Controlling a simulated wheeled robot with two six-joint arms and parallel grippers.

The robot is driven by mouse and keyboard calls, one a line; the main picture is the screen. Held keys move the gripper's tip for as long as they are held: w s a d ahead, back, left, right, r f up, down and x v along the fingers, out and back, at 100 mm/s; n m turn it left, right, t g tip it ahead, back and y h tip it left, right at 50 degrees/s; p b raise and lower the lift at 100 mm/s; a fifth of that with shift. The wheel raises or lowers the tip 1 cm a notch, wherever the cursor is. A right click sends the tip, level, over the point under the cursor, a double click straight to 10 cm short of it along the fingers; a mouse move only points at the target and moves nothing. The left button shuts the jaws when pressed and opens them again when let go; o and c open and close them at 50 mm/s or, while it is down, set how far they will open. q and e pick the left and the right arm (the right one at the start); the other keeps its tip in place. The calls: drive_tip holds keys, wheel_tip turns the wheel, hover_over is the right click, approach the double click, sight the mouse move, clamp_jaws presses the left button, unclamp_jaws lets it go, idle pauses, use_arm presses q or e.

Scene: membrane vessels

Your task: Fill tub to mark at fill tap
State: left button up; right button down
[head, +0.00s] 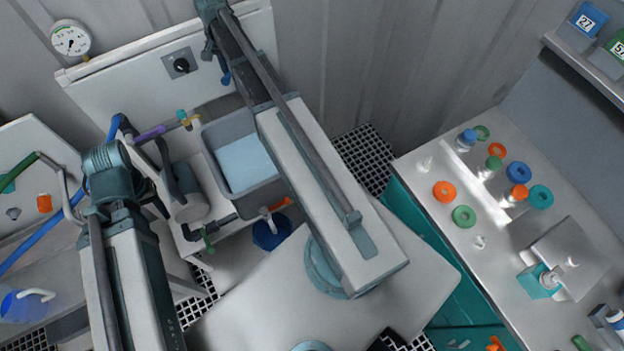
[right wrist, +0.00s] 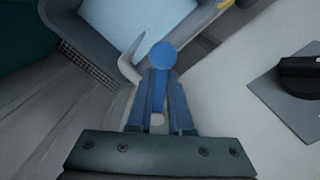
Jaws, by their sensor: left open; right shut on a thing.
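The grey tub (head: 216,132) stands on the white bench and holds pale blue liquid (head: 245,163). The same liquid shows at the top of the right wrist view (right wrist: 125,22). No fill mark can be made out. My right gripper (head: 224,68) reaches past the tub to the back panel. It is shut on a blue tap handle (right wrist: 163,56), beside a pale curved spout (right wrist: 130,62) over the tub's edge. My left gripper (head: 160,180) is open, left of the tub, near a pale cylinder (head: 191,206); its fingertips are hard to make out.
A rotary switch (head: 181,65) and a pressure gauge (head: 71,40) are at the back panel. A blue bucket (head: 271,233) is below the bench. Coloured rings and bottles fill the right counter (head: 420,190).

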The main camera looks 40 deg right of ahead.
drive_tip(key=shift+w+a+m, duration=0.1)
drive_tip(key=shift+w+m, duration=0.55)
drive_tip(key=shift+m, duration=0.7)
drive_tip(key=shift+w+a+m, duration=0.1)
drive_tip(key=shift+w+m, duration=0.5)
drive_tip(key=shift+m, duration=0.75)
drive_tip(key=w+m, duration=0.1)
drive_tip(key=m, duration=0.2)
drive_tip(key=shift+w+d+m, duration=0.15)
drive_tip(key=shift+w+m, duration=0.2)
drive_tip(key=shift+m, duration=0.05)
drive_tip(key=c, duration=0.8)
unclamp_jaws()
drive_tip(key=shift+r, duration=0.1)
wheel_tip(320, 180, up, 14)
drive_tip(key=p, duration=1.3)
drive_tip(key=shift+f+p, duration=0.2)
drive_tip(key=shift+p, duration=0.2)
